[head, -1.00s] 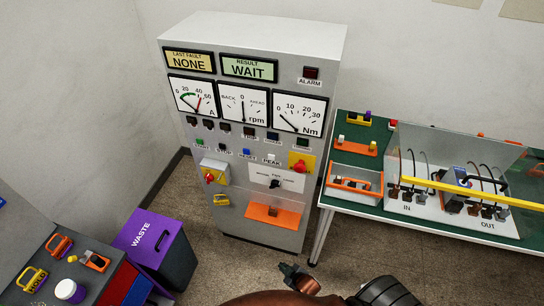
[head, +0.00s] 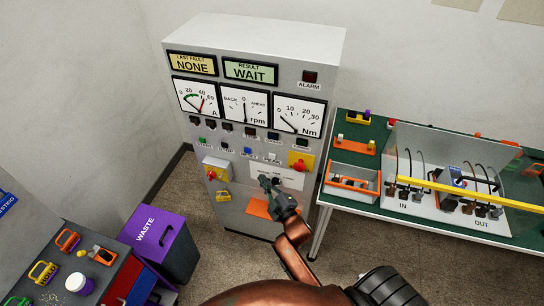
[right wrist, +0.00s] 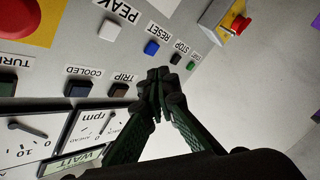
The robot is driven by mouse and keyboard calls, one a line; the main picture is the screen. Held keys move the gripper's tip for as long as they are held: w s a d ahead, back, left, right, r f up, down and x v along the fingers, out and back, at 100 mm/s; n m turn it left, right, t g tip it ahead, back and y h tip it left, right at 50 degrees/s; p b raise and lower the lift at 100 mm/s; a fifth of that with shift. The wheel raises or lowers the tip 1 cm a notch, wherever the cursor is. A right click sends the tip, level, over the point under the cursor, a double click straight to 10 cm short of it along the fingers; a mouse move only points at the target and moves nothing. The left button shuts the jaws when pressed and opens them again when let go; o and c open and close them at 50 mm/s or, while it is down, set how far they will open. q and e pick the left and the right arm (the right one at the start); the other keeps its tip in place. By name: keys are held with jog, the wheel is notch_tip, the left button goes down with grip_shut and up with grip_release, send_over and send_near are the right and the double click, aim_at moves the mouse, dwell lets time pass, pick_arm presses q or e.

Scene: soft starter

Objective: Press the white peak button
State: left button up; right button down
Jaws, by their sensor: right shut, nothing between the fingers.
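The white peak button (head: 273,155) is on the front of the grey cabinet, at the right of the lower button row. In the right wrist view, which is turned over, the white button (right wrist: 109,30) sits by the PEAK label, left of and above my fingertips. My right gripper (head: 265,181) is in front of the cabinet, just below the button row. In the right wrist view my right gripper (right wrist: 158,78) is shut and empty, its tips apart from the white button in the picture. It covers part of the white dial plate. My left gripper is out of view.
The blue reset button (right wrist: 151,47) and black stop button (right wrist: 175,59) are close to my fingertips in the picture. A red emergency knob (head: 300,165) on yellow is right of the white button. A green bench (head: 352,158) stands right, a purple waste bin (head: 150,228) left.

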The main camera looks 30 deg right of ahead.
aim_at(272, 156)
dwell(0.3)
jog(key=w+d+b, duration=0.1)
jog(key=w+d, duration=0.4)
jog(key=d, duration=0.1)
jog(key=shift+w+d+b, duration=0.35)
jog(key=shift+w+d, duration=0.1)
dwell(1.4)
jog(key=shift+w+d, duration=0.15)
jog(key=shift+d, duration=0.1)
jog(key=shift+w+d, duration=0.3)
dwell(1.0)
jog(key=shift+s+p, duration=0.1)
jog(key=shift+p, duration=0.2)
jog(key=shift+s+a+p, duration=0.3)
jog(key=shift+s+a, duration=0.2)
jog(key=shift+a, duration=0.15)
